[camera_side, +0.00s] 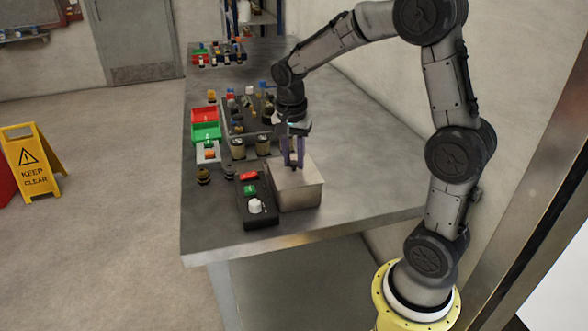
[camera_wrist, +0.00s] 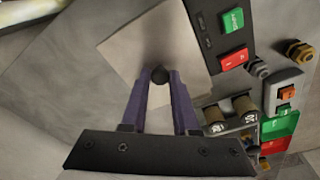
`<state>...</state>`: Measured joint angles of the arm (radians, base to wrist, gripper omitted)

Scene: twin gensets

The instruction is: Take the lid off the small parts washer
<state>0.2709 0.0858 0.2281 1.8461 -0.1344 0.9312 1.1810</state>
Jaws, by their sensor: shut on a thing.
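The small parts washer (camera_side: 300,195) is a grey metal box near the front of the bench. Its flat pale lid (camera_side: 294,173) lies on top of the box in the side view. In the wrist view the lid (camera_wrist: 140,52) is a light square plate with a dark round knob (camera_wrist: 159,74) in its middle. My gripper (camera_side: 293,160) points down over the lid. Its purple fingers (camera_wrist: 160,80) are closed on the knob from both sides. Whether the lid sits fully on the box or slightly above it I cannot tell.
A black control box (camera_side: 257,208) with red, green and white buttons stands directly left of the washer. Behind are a dark rack (camera_side: 246,118) with several parts, and red and green bins (camera_side: 205,131). The bench to the right (camera_side: 370,185) is clear.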

